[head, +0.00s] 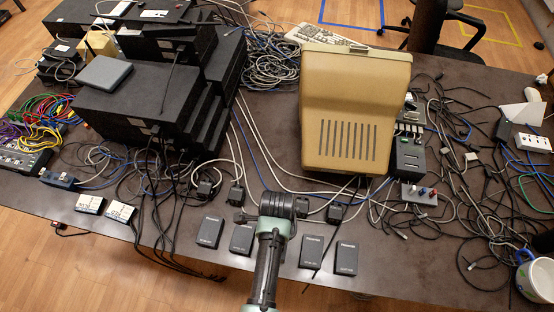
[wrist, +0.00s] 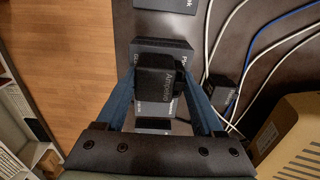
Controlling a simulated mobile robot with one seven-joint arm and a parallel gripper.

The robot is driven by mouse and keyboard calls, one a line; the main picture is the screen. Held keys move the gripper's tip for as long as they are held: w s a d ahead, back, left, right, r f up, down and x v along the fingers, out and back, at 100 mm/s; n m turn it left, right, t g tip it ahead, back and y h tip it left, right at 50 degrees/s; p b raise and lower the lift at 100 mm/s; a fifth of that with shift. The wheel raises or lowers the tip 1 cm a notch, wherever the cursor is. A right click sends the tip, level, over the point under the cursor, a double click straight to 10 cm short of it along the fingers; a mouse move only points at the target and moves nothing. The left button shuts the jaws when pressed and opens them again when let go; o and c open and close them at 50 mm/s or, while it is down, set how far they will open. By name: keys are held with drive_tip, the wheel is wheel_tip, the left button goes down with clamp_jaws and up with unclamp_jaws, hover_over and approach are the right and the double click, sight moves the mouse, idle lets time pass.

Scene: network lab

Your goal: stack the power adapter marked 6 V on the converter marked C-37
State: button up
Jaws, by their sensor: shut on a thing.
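My gripper (head: 277,207) is over the front part of the table in the head view. In the wrist view my gripper (wrist: 158,75) has its two blue fingers shut on a small black power adapter (wrist: 156,84); its voltage mark cannot be read. A flat black converter (wrist: 160,46) lies just beyond the held adapter, partly covered by it. In the head view flat black converters lie left of my gripper (head: 210,231) (head: 241,238) and right of it (head: 312,251) (head: 346,257). Their marks are too small to read, so I cannot tell which is C-37.
Small adapters stand behind the converters, at left (head: 237,194) and right (head: 335,213). Cables cross the table. A mug (head: 537,280) is at the right edge.

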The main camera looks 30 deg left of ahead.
drive_tip(key=shift+f, duration=0.15)
drive_tip(key=o, duration=1.5)
